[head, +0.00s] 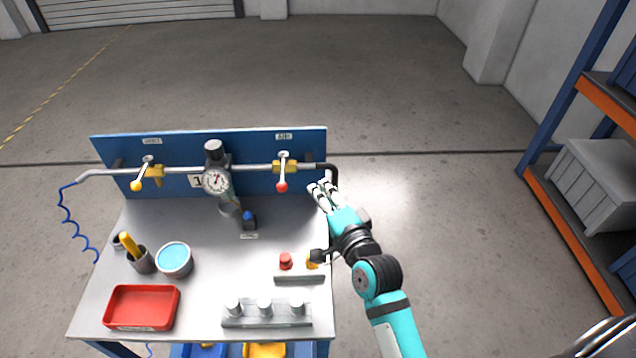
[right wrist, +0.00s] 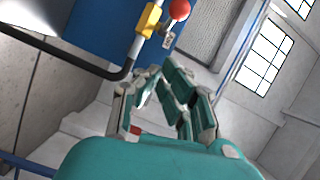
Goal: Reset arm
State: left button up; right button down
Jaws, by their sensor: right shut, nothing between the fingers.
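My right gripper (head: 323,188) is at the right edge of the workbench, beside the black bent end of the pipe and apart from the valve handles. Its fingers are closed together with nothing between them; they also show in the right wrist view (right wrist: 162,80). The right butterfly valve (head: 285,168) is yellow, and its lever hangs down to a red ball; this valve also shows in the right wrist view (right wrist: 150,20). The left butterfly valve (head: 154,172) is yellow, with its lever slanting down-left to a yellow-orange ball. My left gripper is not in view.
The workbench (head: 200,235) carries a gauge (head: 215,181), a red tray (head: 142,307), a light-blue-topped tub (head: 174,260), a red button (head: 286,261) and a metal block with several cylinders (head: 266,314). A shelf rack (head: 560,210) stands at right. Floor between is clear.

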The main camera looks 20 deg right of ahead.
jog(key=s+d+f+n+g+h, duration=0.1)
jog(key=s+f+n+g, duration=0.45)
jog(key=s, duration=0.35)
jog(key=s+d+f+n+g+b, duration=0.1)
jog(key=s+d+f+n+g, duration=0.1)
jog(key=s+f+n+g, duration=0.5)
jog(key=s+d+f+n+g+h, duration=0.15)
jog(key=s+f+n, duration=0.25)
jog(key=s, duration=0.7)
notch_tip(320, 180, down, 27)
jog(key=s+g+b, duration=0.1)
jog(key=s, duration=0.1)
pick_arm(q)
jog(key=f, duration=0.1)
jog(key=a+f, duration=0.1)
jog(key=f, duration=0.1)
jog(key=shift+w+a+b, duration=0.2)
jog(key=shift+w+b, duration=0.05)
jog(key=shift+b, duration=0.15)
pick_arm(e)
jog(key=s+d+f+g, duration=0.1)
jog(key=s+d+f, duration=0.1)
jog(key=s+f, duration=1.4)
jog(key=shift+s+f+y, duration=0.15)
jog(key=shift+f+y, duration=0.05)
jog(key=shift+y, duration=0.15)
